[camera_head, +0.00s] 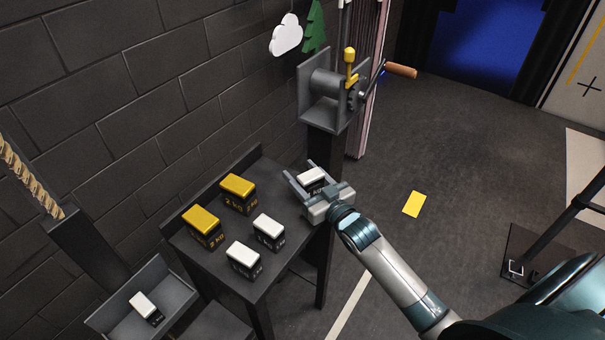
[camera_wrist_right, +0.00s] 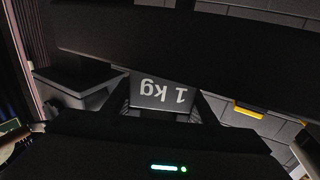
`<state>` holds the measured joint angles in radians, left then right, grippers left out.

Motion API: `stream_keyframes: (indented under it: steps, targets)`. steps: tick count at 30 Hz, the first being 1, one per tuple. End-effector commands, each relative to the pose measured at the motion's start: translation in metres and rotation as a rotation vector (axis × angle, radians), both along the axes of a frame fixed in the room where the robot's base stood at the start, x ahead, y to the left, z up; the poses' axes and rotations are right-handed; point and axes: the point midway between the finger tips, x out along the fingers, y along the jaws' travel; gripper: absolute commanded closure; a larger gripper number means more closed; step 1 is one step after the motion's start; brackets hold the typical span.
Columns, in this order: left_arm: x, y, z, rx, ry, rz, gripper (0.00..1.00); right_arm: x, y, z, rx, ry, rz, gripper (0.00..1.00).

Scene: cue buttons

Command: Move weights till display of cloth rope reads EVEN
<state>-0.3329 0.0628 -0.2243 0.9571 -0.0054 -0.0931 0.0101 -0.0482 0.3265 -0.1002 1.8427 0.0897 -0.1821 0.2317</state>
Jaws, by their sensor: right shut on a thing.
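My right gripper (camera_head: 316,187) is shut on a white-topped weight (camera_head: 311,178) at the right end of the dark table (camera_head: 262,285). In the right wrist view this weight (camera_wrist_right: 163,91) reads "1 kg", seen upside down, between the fingers. Two yellow-topped weights, one marked 2 kg (camera_head: 238,190) and another (camera_head: 203,225), stand at the table's back. Two white-topped weights (camera_head: 269,231) (camera_head: 243,258) stand at its front. Another white-topped weight (camera_head: 146,307) lies in a grey tray (camera_head: 178,289) at lower left. A rope (camera_head: 25,175) hangs at far left. No display reading is visible. My left gripper is out of view.
A winch (camera_head: 333,90) with a yellow lever (camera_head: 350,62) and wooden-handled crank (camera_head: 400,70) stands on a post behind my right gripper. A brick wall (camera_head: 120,100) runs behind the table. Floor to the right holds a yellow marker (camera_head: 414,204).

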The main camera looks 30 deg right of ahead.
Motion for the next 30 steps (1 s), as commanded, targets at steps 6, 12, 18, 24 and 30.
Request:
stream_keyframes:
  steps: [6,12,18,24,30]
  targets:
    - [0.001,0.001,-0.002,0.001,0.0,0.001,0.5,0.001,0.0,0.0,0.0,-0.007,0.001,1.0]
    - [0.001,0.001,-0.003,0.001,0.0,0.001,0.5,0.001,0.0,-0.003,0.001,-0.006,0.001,1.0]
    - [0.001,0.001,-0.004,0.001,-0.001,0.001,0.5,0.0,0.0,-0.005,0.001,-0.006,0.0,0.34]
    - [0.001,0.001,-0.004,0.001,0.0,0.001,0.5,0.0,0.0,-0.006,0.0,-0.003,0.0,0.27]
    - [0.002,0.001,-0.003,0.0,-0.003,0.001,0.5,0.0,0.0,-0.01,-0.001,0.004,0.0,0.27]
